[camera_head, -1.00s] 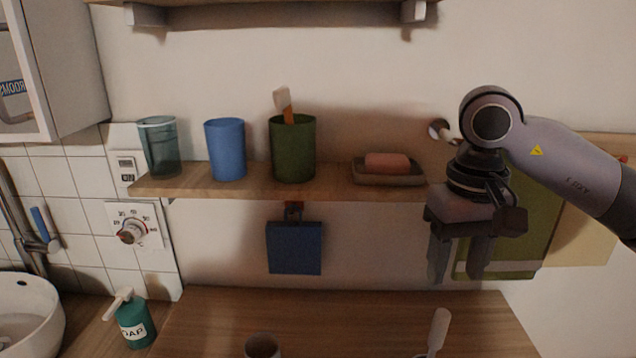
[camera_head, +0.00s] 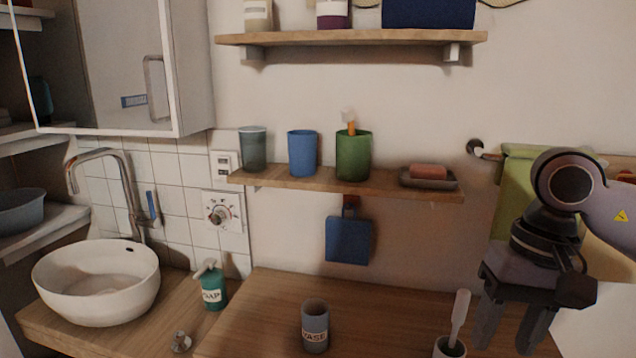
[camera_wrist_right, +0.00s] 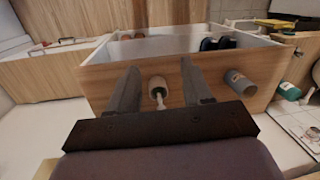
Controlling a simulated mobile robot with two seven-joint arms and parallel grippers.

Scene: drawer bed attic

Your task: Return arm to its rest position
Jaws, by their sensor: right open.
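My right gripper (camera_head: 508,335) hangs at the lower right in the head view, fingers pointing down, in front of the wall and to the right of a small cup with a light-handled brush (camera_head: 459,320). Its two fingers are apart with nothing between them. In the right wrist view my open right gripper (camera_wrist_right: 159,68) shows both fingers, with the cup and brush (camera_wrist_right: 158,90) beyond them, not held. My left arm and gripper are not in view.
A grey vase-labelled cup (camera_head: 315,328) stands on the wooden counter (camera_head: 265,310). A green soap bottle (camera_head: 213,288) and white basin (camera_head: 98,283) are to the left. A wall shelf (camera_head: 300,182) holds three cups and a soap dish (camera_head: 428,181). A green towel (camera_head: 515,178) hangs behind my arm.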

